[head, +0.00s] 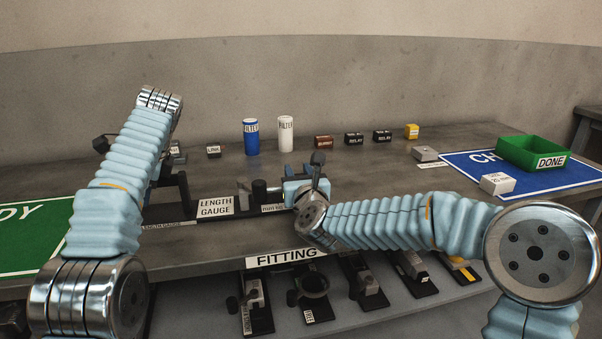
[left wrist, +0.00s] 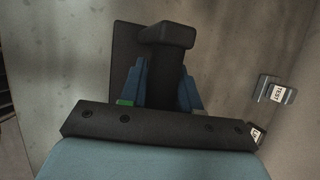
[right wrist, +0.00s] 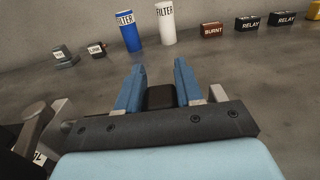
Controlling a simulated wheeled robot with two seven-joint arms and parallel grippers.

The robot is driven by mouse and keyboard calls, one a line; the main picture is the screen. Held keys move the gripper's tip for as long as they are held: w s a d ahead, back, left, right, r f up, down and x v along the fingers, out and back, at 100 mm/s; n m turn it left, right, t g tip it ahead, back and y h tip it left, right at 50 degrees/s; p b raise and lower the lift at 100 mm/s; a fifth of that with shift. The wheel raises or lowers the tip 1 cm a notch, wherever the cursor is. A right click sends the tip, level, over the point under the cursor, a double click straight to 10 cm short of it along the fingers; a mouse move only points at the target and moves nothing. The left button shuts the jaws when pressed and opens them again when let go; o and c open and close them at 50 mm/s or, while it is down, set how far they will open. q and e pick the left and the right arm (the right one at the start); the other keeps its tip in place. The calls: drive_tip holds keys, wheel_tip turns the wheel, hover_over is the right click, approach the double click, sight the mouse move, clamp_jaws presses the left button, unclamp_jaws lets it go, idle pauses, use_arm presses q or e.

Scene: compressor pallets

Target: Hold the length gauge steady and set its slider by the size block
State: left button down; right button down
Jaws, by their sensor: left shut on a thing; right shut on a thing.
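The white size block (head: 497,184) lies on the blue mat at right, apart from both grippers.
A green DONE tray (head: 545,153) stands on the blue mat (head: 455,158). Blue (head: 251,137) and white (head: 286,134) filters and several small boxes line the back. A green mat (head: 35,235) lies at left. Below the front edge, a FITTING shelf (head: 400,318) holds several dark fixtures.

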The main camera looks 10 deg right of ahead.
drive_tip(key=shift+a, duration=0.8)
drive_tip(key=c, duration=1.1)
unclamp_jaws()
drive_tip(key=s, duration=1.2)
drive_tip(key=shift+a, duration=0.15)
